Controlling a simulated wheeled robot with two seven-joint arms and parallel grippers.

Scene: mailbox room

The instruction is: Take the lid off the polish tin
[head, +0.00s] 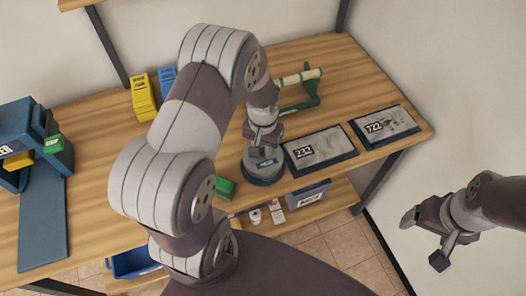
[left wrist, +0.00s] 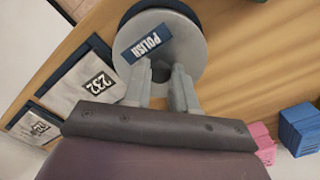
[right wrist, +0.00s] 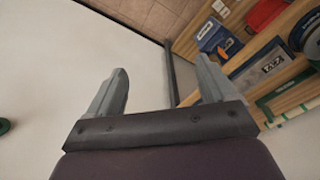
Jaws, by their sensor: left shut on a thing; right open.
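The polish tin (head: 262,180) stands on the wooden table, a round dark blue body under a grey lid (head: 260,160). In the left wrist view the grey lid (left wrist: 185,38) carries a "POLISH" label, and the dark blue tin (left wrist: 165,5) shows past its upper edge. My left gripper (head: 264,143) is above the lid, its fingers (left wrist: 160,80) shut on the lid at its middle; they partly hide the gripped part. I cannot tell whether there is a gap between lid and tin. My right gripper (head: 425,236) is open and empty, off the table's right side; its fingers (right wrist: 157,85) are apart.
Two label-bearing trays, 232 (head: 320,152) and 722 (head: 384,126), lie right of the tin. A green rack (head: 300,90) stands behind. Yellow (head: 143,97) and blue (head: 167,78) boxes stand at the back. A green block (head: 225,188) lies left of the tin.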

